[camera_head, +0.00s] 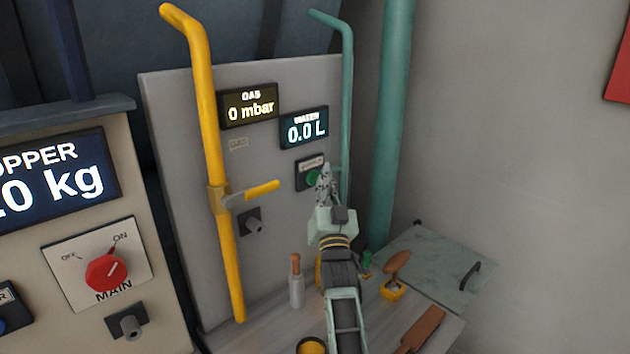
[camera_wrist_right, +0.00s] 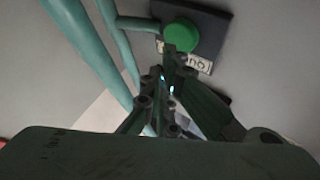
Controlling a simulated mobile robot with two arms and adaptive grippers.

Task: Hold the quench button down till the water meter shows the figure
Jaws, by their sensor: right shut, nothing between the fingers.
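The green quench button (camera_head: 313,177) sits on a dark plate on the grey panel, with a small label above it. It also shows in the right wrist view (camera_wrist_right: 180,38), its lower edge partly covered by my fingertips. The water meter (camera_head: 305,129) above it reads 0.0 L. My right gripper (camera_head: 326,172) is shut and empty, its tips just in front of the button. I cannot tell whether they touch it. My left gripper is not in view.
A yellow pipe with a lever (camera_head: 262,190) stands left, a teal pipe (camera_head: 346,110) close right of the button. The gas meter (camera_head: 249,106) reads 0 mbar. Below, a bench holds wooden-handled tools (camera_head: 296,285). A cabinet with a red MAIN knob (camera_head: 105,273) stands at left.

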